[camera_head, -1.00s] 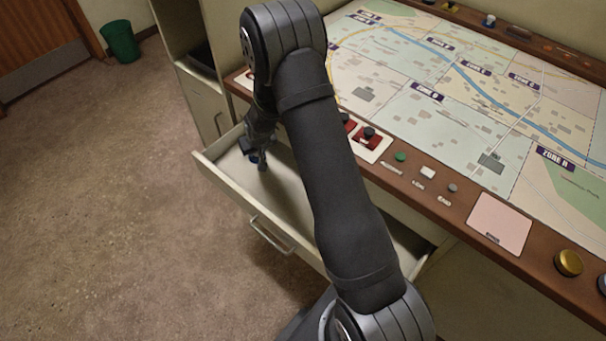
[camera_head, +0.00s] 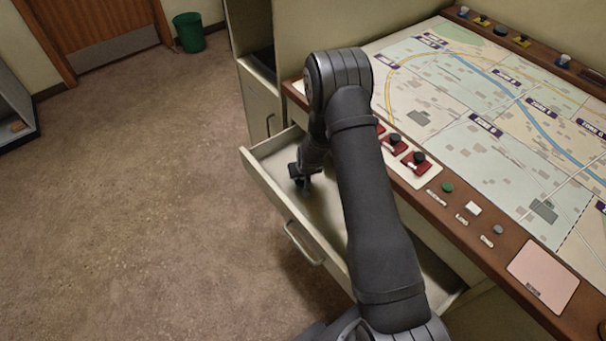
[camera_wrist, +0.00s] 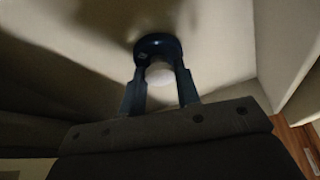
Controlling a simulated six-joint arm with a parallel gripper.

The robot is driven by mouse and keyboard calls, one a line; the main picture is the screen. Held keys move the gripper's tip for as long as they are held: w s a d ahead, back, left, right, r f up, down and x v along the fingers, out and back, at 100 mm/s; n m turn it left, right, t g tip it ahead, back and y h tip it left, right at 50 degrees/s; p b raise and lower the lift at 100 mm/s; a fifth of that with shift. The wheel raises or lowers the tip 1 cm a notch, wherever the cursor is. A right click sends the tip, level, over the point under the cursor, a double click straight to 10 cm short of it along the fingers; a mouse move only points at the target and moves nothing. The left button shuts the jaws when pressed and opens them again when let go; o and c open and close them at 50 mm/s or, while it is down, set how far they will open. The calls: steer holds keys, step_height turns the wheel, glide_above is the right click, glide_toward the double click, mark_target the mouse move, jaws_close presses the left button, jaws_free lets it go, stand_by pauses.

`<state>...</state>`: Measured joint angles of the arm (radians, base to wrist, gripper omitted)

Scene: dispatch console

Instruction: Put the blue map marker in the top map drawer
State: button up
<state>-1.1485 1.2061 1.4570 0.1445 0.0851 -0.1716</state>
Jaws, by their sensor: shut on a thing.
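The top map drawer (camera_head: 275,187) is pulled open under the console's front edge. My gripper (camera_head: 303,187) reaches down into its left part, inside the drawer walls. In the wrist view, the fingers of my gripper (camera_wrist: 160,92) are shut on the blue map marker (camera_wrist: 157,44), which has a round dark blue end and a pale part between the fingertips. The pale drawer floor lies behind the marker. I cannot tell whether the marker touches it. In the head view the marker is mostly hidden by my gripper.
The drawer handle (camera_head: 304,243) is on the drawer's front. The console (camera_head: 440,206) carries a map, red switches (camera_head: 415,160) and buttons on the right. A cabinet (camera_head: 258,97) stands behind the drawer. A green bin (camera_head: 188,32) is far back. The floor at left is clear.

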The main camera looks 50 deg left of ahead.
steer(key=o, duration=1)
steer(key=shift+f, duration=0.15)
steer(key=shift+c, duration=0.2)
steer(key=v, duration=1.2)
steer(key=x, duration=1.2)
steer(key=shift+d+r, duration=0.1)
steer(key=shift+r, duration=0.15)
